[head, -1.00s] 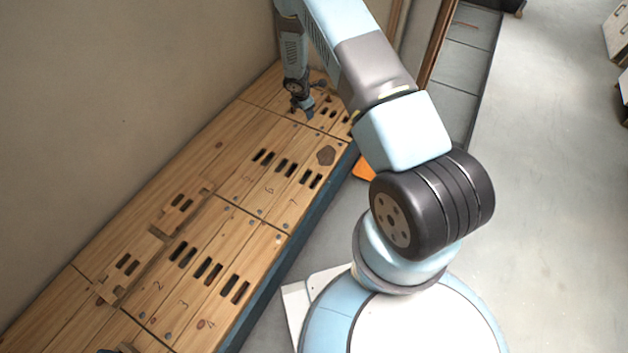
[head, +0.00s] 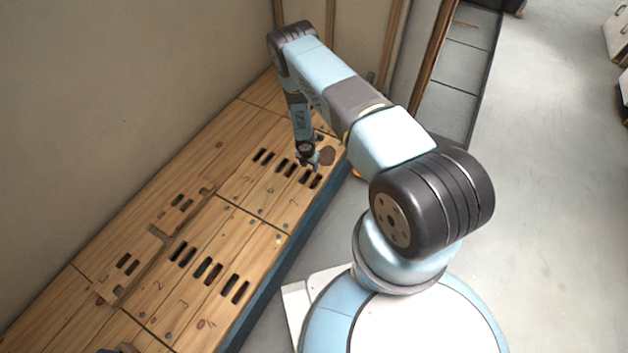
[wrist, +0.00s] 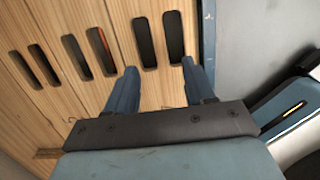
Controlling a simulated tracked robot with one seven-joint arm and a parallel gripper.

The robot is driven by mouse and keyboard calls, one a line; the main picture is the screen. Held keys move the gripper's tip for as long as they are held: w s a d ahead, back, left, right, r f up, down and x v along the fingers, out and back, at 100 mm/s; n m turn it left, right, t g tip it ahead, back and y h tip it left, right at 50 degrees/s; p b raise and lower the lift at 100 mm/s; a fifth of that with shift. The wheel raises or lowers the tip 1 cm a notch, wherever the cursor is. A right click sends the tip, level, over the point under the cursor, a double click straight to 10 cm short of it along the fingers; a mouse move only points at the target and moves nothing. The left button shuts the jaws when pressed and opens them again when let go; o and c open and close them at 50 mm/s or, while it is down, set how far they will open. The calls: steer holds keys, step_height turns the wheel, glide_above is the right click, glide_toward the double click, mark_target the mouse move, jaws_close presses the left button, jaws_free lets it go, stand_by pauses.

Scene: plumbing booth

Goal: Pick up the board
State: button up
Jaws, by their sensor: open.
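The wooden boards form a long deck along the wall. Each has a pair of dark slots, and some have painted numbers. The board marked 7 (head: 296,204) lies at the deck's front edge, flush beside the board marked 6 (head: 269,190). My gripper (head: 308,162) is over the far part of this group, near the slots of board 7. In the wrist view my gripper (wrist: 159,68) is open and empty, its two fingers pointing at the outermost board (wrist: 158,84). The slot pair of that board lies between and just beyond the fingertips. I cannot tell whether the fingers touch the wood.
The wall (head: 120,110) runs along the deck's back. The nearer boards (head: 200,295) marked 2, 3 and 4 lie flat, with a gap in the deck beside them. A blue edge (head: 275,275) borders the deck, and grey floor (head: 545,190) lies open at the right.

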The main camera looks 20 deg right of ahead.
glide_above(311, 179)
step_height(311, 179, down, 6)
steer(key=shift+s+a+f, duration=0.1)
steer(key=shift+s, duration=0.05)
steer(key=shift+a+f, duration=0.1)
steer(key=shift+f, duration=2.55)
steer(key=shift+c, duration=0.2)
jaws_close()
